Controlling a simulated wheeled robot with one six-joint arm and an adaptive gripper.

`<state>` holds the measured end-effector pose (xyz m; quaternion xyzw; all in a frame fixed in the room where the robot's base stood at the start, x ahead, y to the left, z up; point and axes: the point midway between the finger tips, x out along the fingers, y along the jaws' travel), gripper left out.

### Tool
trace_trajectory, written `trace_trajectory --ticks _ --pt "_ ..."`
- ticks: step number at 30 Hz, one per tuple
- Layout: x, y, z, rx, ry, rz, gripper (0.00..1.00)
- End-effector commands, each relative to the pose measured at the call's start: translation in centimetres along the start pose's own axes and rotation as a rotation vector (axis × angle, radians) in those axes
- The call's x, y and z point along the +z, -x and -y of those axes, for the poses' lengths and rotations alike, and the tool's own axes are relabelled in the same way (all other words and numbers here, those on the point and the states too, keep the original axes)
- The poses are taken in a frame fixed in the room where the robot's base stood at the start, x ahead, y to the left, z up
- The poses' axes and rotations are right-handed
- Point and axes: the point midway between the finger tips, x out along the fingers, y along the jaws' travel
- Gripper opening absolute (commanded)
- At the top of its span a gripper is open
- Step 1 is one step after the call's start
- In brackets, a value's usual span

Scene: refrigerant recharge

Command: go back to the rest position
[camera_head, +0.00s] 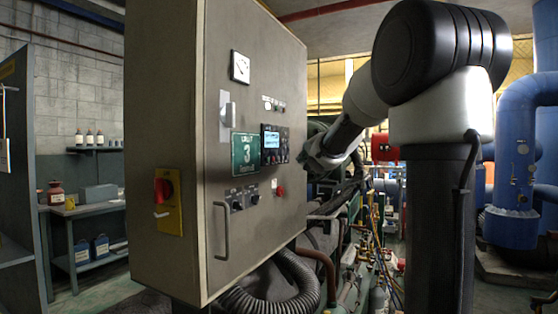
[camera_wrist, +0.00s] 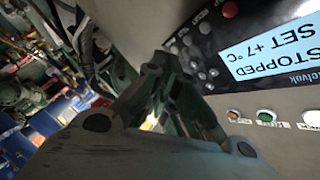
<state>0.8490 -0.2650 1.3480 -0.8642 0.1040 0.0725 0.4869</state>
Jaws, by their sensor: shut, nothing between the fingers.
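My gripper (camera_wrist: 160,75) shows in the wrist view, dark and worn, with its fingers shut and nothing between them. It is close in front of a control panel with a lit blue display (camera_wrist: 270,50) reading "STOPPED SET +7°C", seen tilted. In the head view my arm reaches from the right toward the grey control cabinet (camera_head: 215,215), and my gripper (camera_head: 314,158) is beside the cabinet's front face, near the same small display (camera_head: 271,140). Whether the fingers touch the panel cannot be told.
Pipes and hoses (camera_head: 370,255) crowd the space right of the cabinet. A bench (camera_head: 90,208) stands at left.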

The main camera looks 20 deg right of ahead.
Motion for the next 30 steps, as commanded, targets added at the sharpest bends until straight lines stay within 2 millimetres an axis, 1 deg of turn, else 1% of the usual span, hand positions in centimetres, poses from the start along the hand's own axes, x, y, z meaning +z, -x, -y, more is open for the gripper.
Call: trace_trajectory --ticks 8,10,11,13,14,15,16,17,18,20,21,23,24,26,27,30 --pt "0.0 0.0 0.0 0.0 0.015 0.0 0.0" --pt "0.0 0.0 -0.3 0.012 0.072 -0.001 0.0" --pt "-0.1 0.0 -0.7 0.03 0.114 -0.002 0.0" --pt "-0.3 0.2 -2.9 0.113 0.239 -0.002 0.0" --pt "-0.2 0.4 -4.8 0.171 0.296 0.008 0.0" --pt "0.3 1.0 -7.7 0.262 0.377 0.037 0.0" --pt "0.8 1.8 -10.0 0.333 0.437 0.068 0.0" --pt "1.3 3.1 -12.1 0.399 0.497 0.105 0.0" --pt "2.4 5.2 -14.6 0.48 0.572 0.169 0.0" --pt "4.5 8.8 -17.4 0.572 0.674 0.286 0.0" --pt "6.1 11.4 -19.1 0.616 0.731 0.373 0.0" --pt "8.8 15.3 -20.9 0.654 0.805 0.509 0.0" --pt "10.7 18.0 -21.9 0.664 0.846 0.601 0.0" --pt "13.6 22.0 -23.0 0.655 0.899 0.735 0.0" --pt "15.5 24.6 -23.6 0.635 0.925 0.816 0.0" --pt "19.9 30.3 -24.5 0.562 0.959 0.967 0.0"
